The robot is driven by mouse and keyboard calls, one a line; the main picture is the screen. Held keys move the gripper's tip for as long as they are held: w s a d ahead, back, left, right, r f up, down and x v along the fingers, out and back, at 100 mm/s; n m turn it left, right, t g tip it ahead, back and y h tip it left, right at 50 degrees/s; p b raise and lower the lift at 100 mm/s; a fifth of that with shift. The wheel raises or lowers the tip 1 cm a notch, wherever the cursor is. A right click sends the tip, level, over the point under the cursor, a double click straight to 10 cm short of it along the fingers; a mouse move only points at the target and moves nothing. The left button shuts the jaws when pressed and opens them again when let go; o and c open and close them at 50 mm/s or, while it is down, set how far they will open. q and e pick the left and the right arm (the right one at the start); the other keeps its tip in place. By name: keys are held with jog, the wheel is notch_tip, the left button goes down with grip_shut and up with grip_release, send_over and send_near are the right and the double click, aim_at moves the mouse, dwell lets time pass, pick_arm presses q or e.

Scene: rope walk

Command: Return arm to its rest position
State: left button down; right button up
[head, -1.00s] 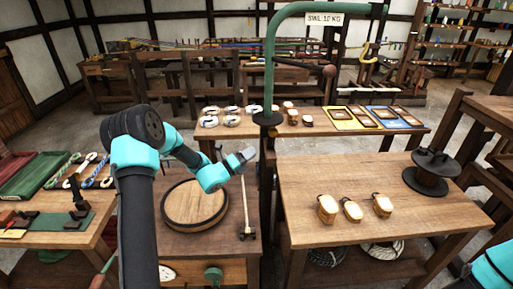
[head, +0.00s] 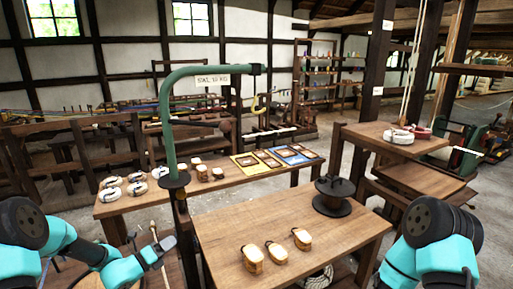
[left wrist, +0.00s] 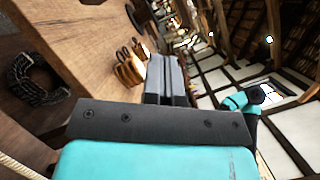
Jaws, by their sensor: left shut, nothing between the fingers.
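My left gripper (head: 163,246) is at the lower left of the head view, shut and empty, low beside the near edge of the right-hand work table (head: 225,237). In the left wrist view its two dark fingers (left wrist: 167,75) lie together, with nothing between them. Three wooden blocks (head: 277,252) stand on that table, apart from the gripper; they also show beyond the fingers in the left wrist view (left wrist: 130,66). My right arm (head: 438,240) shows at the lower right, but its gripper is out of the picture.
A green crane post (head: 167,130) rises near my left gripper. A dark spool (head: 333,196) stands on the work table. A back table (head: 130,206) holds white rope coils, blocks and coloured trays (head: 290,154). A raised stand (head: 375,135) is at the right. The table's middle is clear.

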pick_arm(q)
jog(key=s+d+f+m+g, duration=0.7)
jog(key=s+d+f, duration=0.1)
jog(key=s+f, duration=0.15)
jog(key=s+d+f+m+g+y, duration=0.1)
jog(key=s+f+m+g+y, duration=0.2)
jog(key=s+f+m, duration=0.5)
jog(key=s+d+f+m+g+y, duration=0.1)
jog(key=s+f+m+g+y, duration=0.3)
jog(key=m, duration=1.7)
jog(key=s+f+y, duration=0.1)
jog(key=s+f, duration=0.3)
jog(key=s, duration=0.1)
jog(key=shift+s+d+m+y, duration=0.2)
jog(key=shift+s+m+y, duration=0.1)
jog(key=shift+m, duration=0.1)
